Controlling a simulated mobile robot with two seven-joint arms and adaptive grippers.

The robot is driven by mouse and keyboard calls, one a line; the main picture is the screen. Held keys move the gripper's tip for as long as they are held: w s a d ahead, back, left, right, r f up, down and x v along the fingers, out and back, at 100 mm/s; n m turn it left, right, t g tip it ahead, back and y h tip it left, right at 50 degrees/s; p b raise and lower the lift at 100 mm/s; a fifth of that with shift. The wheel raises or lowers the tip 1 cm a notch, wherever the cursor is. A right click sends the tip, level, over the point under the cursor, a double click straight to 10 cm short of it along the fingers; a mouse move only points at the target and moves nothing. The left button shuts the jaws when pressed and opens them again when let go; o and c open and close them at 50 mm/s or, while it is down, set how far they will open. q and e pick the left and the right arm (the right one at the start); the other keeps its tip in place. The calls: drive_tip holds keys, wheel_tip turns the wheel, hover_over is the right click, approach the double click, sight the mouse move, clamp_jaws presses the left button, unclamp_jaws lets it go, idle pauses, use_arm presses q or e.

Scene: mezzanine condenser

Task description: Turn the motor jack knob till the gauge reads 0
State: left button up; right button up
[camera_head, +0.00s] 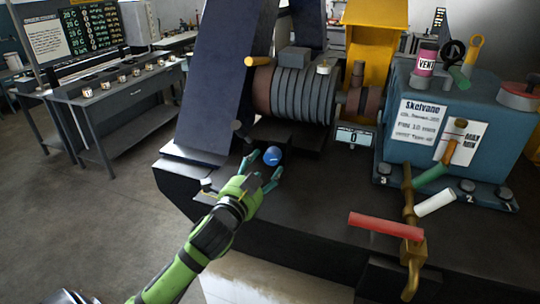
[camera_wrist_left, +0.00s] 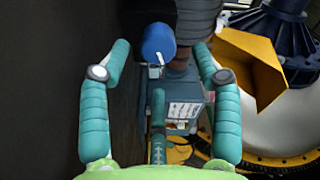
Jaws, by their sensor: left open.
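The blue motor jack knob (camera_head: 272,156) sits low at the front of the motor, above the dark bench top. It also shows in the left wrist view (camera_wrist_left: 158,43), with a white mark on its face. My left gripper (camera_head: 262,166) is open, its fingers spread to either side just in front of the knob. In the wrist view the fingertips (camera_wrist_left: 160,75) are apart, with the knob beyond them and no contact visible. The gauge (camera_head: 354,138) is a small display right of the knob; its small digit looks like a 0. My right gripper is not seen.
A finned grey motor (camera_head: 304,92) stands behind the knob. A blue Skelvane pump housing (camera_head: 418,140) is at the right. A red-handled valve pipe (camera_head: 386,226) crosses the front right. A slanted dark panel (camera_head: 220,75) rises at the left.

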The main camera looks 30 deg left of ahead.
sight(270, 160)
use_arm(q)
drive_tip(key=w, duration=0.1)
drive_tip(key=w+p, duration=0.1)
drive_tip(key=w, duration=0.1)
drive_tip(key=w+a, duration=0.1)
drive_tip(key=w, duration=0.1)
drive_tip(key=shift+w, duration=0.1)
drive_tip(key=shift+f, duration=0.1)
drive_tip(key=c, duration=1.1)
drive_tip(key=shift+c, duration=0.2)
